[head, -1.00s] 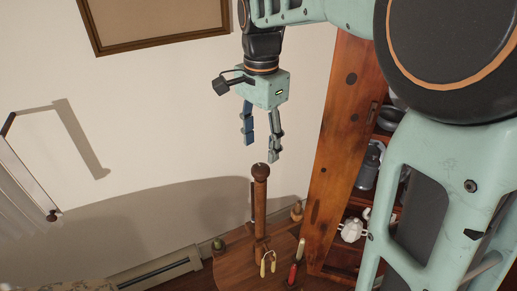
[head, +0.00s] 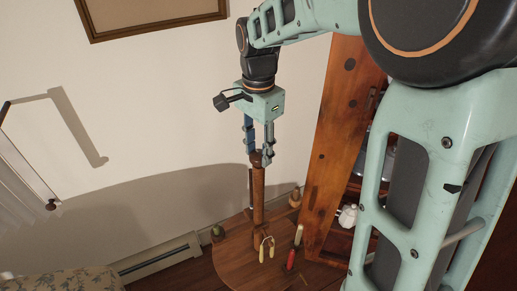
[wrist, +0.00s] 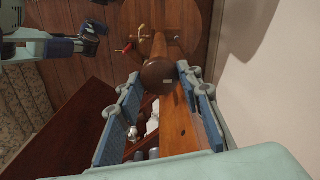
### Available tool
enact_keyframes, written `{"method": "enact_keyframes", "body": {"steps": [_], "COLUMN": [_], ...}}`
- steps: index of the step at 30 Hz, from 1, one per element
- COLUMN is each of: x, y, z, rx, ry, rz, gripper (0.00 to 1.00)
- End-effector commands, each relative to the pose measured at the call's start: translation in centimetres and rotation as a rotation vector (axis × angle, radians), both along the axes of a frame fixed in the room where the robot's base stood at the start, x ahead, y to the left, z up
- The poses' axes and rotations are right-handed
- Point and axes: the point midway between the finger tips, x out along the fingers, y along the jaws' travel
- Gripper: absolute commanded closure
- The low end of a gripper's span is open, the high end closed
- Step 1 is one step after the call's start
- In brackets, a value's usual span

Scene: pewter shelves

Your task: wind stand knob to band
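The stand is an upright brown wooden post (head: 258,205) on a round wooden table. Its rounded dark knob (head: 262,160) is at the top of the post; the wrist view shows the knob's round end (wrist: 158,76) from above. My gripper (head: 259,153) points down over the post, with its fingertips at knob height. In the wrist view the fingers (wrist: 158,75) stand apart on either side of the knob, close to its edges. I cannot tell whether they touch it. No band can be made out on the stand.
On the round table (head: 232,252) lie a yellow-handled tool (head: 263,250) and a red-handled tool (head: 291,260). A small cactus (head: 217,233) is at the left edge. A wooden cabinet (head: 332,150) stands close on the right, and the wall is behind.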

Motion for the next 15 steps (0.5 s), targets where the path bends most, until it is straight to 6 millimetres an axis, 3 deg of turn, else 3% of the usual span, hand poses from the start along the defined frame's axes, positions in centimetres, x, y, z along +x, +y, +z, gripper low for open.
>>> {"method": "enact_keyframes", "body": {"steps": [4,15], "x": [0.01,-0.01], "y": [0.01,0.03], "z": [0.02,0.06], "rx": [0.000,0.000], "ry": [0.000,0.000], "rz": [0.000,0.063], "gripper": [0.91,0.91]}}
